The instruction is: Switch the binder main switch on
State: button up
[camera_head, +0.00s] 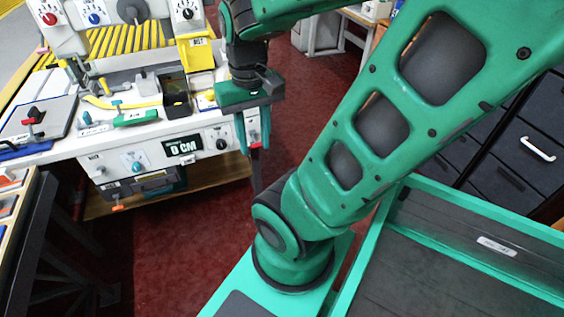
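The binder (160,143) is a white machine bench at the upper left, with knobs and a display reading "0 CM" on its front panel. I cannot tell which control is the main switch; most labels are too small to read. A black rotary knob (222,144) sits right of the display, and a blue-marked knob (131,162) sits left of it. My gripper (257,180) points down in front of that right end. Its fingertips overlap in this view, so their opening is unclear.
Red, blue and black knobs line the upper panel, including a red knob (48,18). A board with a red-and-black handle (34,116) lies at the bench's left. Dark drawers (505,180) stand at right. The red floor (185,245) before the bench is clear.

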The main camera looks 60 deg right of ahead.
aim_at(256, 146)
jog(key=k, duration=1.35)
jog(key=z, duration=0.75)
jog(key=i, duration=1)
